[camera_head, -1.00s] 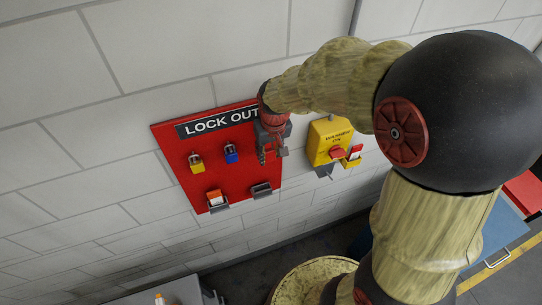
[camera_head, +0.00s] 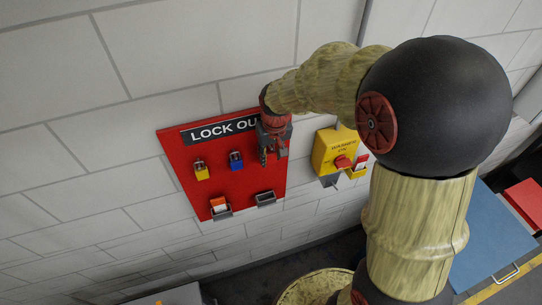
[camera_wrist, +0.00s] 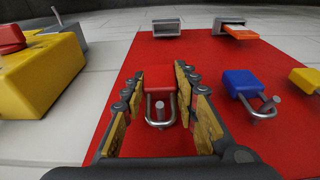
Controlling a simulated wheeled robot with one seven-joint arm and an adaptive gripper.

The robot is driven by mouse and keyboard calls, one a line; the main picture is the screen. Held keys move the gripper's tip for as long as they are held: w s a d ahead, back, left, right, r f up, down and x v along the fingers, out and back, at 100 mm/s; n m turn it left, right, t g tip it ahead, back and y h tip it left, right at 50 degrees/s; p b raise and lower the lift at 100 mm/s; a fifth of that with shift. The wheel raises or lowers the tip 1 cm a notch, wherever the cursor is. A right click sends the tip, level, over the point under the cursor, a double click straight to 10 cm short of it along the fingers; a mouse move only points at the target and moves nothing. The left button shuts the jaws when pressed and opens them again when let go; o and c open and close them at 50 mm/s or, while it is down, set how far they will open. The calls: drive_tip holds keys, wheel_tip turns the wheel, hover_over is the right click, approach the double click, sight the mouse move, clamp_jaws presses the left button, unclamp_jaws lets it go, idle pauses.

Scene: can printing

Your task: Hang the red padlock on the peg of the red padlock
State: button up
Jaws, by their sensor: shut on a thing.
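The red padlock (camera_wrist: 158,79) is between the fingers of my gripper (camera_wrist: 160,108) in the wrist view, its metal shackle toward the camera. My gripper is shut on it. A peg (camera_wrist: 167,103) shows within the outline of the shackle; I cannot tell for sure whether it passes through the loop. In the head view my gripper (camera_head: 273,148) is at the right part of the red LOCK OUT board (camera_head: 215,185), and the red padlock is hidden there.
A blue padlock (camera_head: 236,160) and a yellow padlock (camera_head: 201,171) hang on the board beside my gripper. Below are a holder with a red-and-white item (camera_head: 219,206) and an empty holder (camera_head: 265,198). A yellow box (camera_head: 333,153) is on the wall to the right.

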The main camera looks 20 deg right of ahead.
idle(0.4)
drive_tip(key=o, duration=1.3)
drive_tip(key=shift+c, duration=0.2)
drive_tip(key=shift+r, duration=0.1)
wheel_tip(320, 180, up, 12)
drive_tip(key=s, duration=0.2)
drive_tip(key=s+f+t+b, duration=0.1)
drive_tip(key=s+f+b, duration=0.9)
drive_tip(key=f+b, duration=0.3)
drive_tip(key=s+f+t+b, duration=0.2)
drive_tip(key=s+f+b, duration=0.9)
drive_tip(key=b, duration=0.7)
drive_tip(key=shift+f+t, duration=0.3)
drive_tip(key=shift+f, duration=0.7)
